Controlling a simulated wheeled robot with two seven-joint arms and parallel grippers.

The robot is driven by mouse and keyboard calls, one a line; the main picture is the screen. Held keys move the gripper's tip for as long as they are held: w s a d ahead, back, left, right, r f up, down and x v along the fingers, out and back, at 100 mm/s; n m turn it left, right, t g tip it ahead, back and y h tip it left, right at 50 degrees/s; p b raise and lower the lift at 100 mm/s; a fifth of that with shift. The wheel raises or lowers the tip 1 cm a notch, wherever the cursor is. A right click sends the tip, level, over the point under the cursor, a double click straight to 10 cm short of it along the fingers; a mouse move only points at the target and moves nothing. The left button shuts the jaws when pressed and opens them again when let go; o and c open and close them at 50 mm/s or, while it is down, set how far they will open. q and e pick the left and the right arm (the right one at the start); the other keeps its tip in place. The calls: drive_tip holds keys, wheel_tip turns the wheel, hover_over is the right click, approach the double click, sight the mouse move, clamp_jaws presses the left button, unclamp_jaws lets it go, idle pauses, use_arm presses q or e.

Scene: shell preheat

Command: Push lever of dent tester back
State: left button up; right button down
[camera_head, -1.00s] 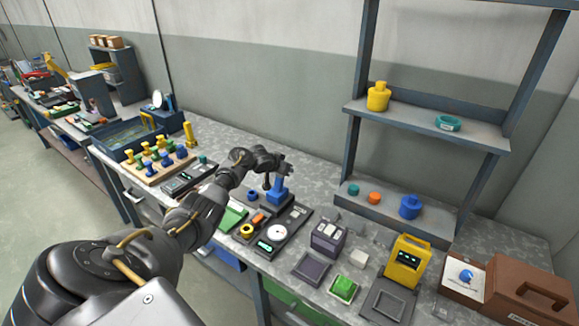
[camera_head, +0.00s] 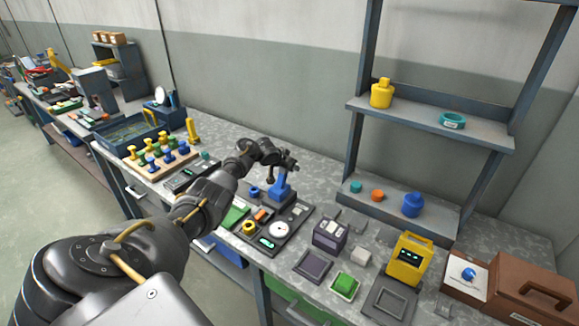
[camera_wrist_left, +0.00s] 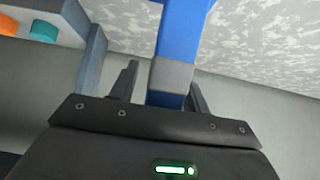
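The dent tester's blue upright (camera_head: 281,187) stands on a dark base with a white dial on the bench, at the middle of the head view. My left gripper (camera_head: 289,163) is at the top of this upright. In the left wrist view, a blue bar with a grey band (camera_wrist_left: 172,72) lies between my two fingers (camera_wrist_left: 162,95), which stand apart. I cannot tell whether this bar is the lever, or whether a finger touches it. The lever is not clearly made out in the head view, partly hidden by the gripper. My right gripper is not in view.
A shelf rack (camera_head: 430,128) stands behind to the right, with a yellow bottle (camera_head: 381,94) and coloured parts. A purple-grey box (camera_head: 330,234), a yellow meter (camera_head: 407,261) and a brown case (camera_head: 531,293) stand right of the tester. A peg board (camera_head: 158,158) is left.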

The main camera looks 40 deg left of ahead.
use_arm(q)
drive_tip(key=shift+s, duration=0.1)
drive_tip(key=p+v, duration=0.1)
drive_tip(key=v, duration=0.9)
drive_tip(key=shift+s+r, duration=0.25)
drive_tip(key=shift+r, duration=0.05)
drive_tip(key=shift+w, duration=0.1)
